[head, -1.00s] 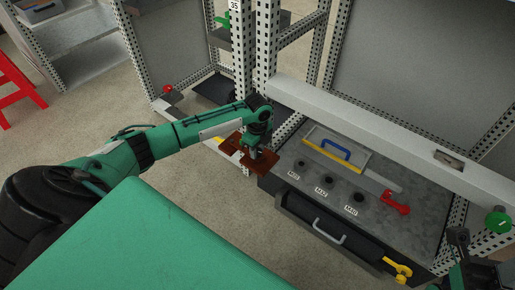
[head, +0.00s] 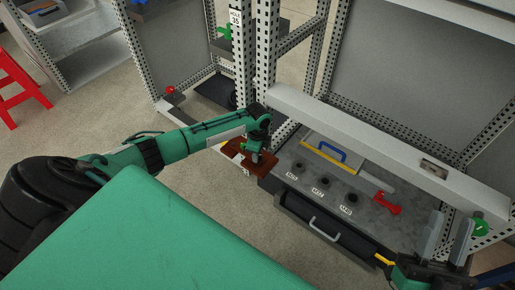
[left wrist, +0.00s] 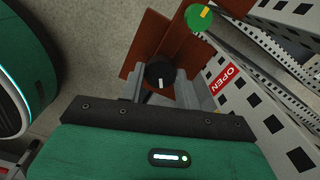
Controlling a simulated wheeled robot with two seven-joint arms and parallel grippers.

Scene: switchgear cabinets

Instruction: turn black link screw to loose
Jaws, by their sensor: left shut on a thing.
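The black link screw (left wrist: 160,75) is a round black knob with a short white mark, upright in the left wrist view. It sits by a reddish-brown plate (left wrist: 145,42). My left gripper (left wrist: 158,88) is shut on it, with one grey finger at each side. In the head view my left gripper (head: 254,157) is at the brown plate (head: 237,164) beside the cabinet post, and it hides the screw. My right gripper (head: 447,235) is open and empty at the lower right, with its two grey fingers apart.
A green knob with a yellow mark (left wrist: 200,17) is just beyond the black one. A red OPEN label (left wrist: 229,77) is on the perforated post to the right.

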